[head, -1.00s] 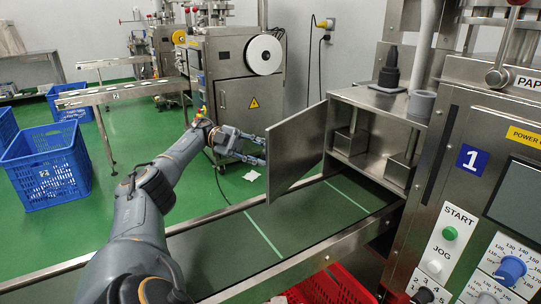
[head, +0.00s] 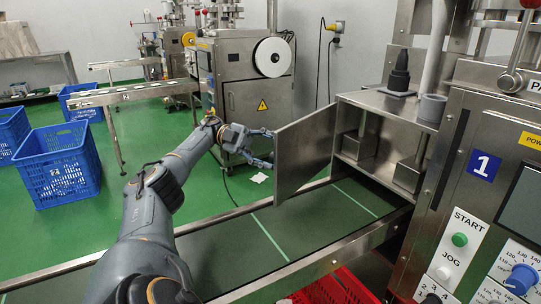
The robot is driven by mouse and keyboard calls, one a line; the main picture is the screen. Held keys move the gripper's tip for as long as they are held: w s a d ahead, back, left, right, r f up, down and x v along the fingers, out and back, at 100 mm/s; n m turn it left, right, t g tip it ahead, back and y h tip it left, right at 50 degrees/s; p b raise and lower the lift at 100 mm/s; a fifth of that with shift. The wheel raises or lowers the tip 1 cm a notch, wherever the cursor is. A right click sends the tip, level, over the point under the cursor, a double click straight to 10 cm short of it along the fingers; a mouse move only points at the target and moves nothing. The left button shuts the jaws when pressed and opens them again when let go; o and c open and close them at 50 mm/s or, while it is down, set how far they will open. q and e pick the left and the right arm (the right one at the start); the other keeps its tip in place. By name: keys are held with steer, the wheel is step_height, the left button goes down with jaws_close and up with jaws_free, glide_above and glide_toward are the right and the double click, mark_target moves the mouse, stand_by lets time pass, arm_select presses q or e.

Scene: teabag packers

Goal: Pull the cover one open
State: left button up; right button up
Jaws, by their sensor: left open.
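The metal cover (head: 304,155) of the machine marked 1 stands swung open on its hinge, over the green conveyor belt. The compartment (head: 372,140) behind it is exposed, with metal blocks inside. My left gripper (head: 268,149) is at the cover's outer left side, close to its free edge. It is open, its fingers pointing right toward the cover. I cannot tell whether a fingertip touches it. My right gripper is not in view.
The conveyor (head: 290,235) runs below the cover and my left arm. A red crate (head: 335,288) sits below its front side. The control panel (head: 455,250) is at right. Blue crates (head: 58,165) stand on the green floor at left. Another machine (head: 245,85) stands behind.

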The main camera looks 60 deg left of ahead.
arm_select(q)
step_height(320, 180, up, 9)
stand_by(0.3)
